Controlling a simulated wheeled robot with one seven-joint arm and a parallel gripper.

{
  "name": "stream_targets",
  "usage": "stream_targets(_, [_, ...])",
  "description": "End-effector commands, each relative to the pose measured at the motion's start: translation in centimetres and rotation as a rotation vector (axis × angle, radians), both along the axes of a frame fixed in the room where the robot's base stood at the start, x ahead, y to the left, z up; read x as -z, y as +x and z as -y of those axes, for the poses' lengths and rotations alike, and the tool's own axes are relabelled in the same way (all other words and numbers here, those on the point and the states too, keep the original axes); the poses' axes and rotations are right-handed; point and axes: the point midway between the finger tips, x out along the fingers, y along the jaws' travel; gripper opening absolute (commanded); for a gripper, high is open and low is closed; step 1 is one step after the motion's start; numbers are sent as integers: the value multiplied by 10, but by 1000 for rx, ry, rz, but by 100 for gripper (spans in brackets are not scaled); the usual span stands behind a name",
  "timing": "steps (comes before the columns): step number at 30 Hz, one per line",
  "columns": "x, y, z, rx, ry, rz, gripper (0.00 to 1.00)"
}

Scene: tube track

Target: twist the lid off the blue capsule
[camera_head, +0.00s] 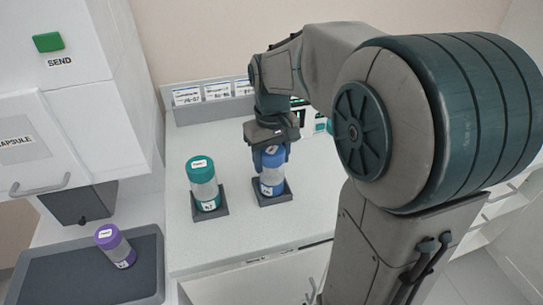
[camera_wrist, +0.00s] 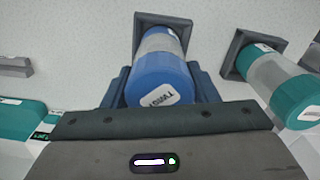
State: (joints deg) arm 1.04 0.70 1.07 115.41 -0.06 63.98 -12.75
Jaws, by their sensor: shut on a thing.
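The blue capsule (camera_head: 272,180) stands upright in a dark square holder (camera_head: 286,197) on the white counter. Its blue lid (camera_wrist: 163,80) carries a white label reading "TWIST" in the wrist view. My gripper (camera_head: 270,155) reaches down from above, and its fingers sit on either side of the lid, shut on it. In the wrist view my gripper (camera_wrist: 163,92) shows a finger on each side of the lid. The lid appears seated on the capsule body (camera_wrist: 160,40); the seam between them is hard to make out.
A teal-lidded capsule (camera_head: 202,183) stands in its own holder to the left. A green SEND button (camera_head: 48,42) is on the white cabinet. A grey card rack (camera_head: 209,96) lines the back. The counter's front is clear.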

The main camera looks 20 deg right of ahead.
Motion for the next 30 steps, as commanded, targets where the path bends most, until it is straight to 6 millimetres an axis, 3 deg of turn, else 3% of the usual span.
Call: stream_targets(30, [-74,1,0,2,1,3,22])
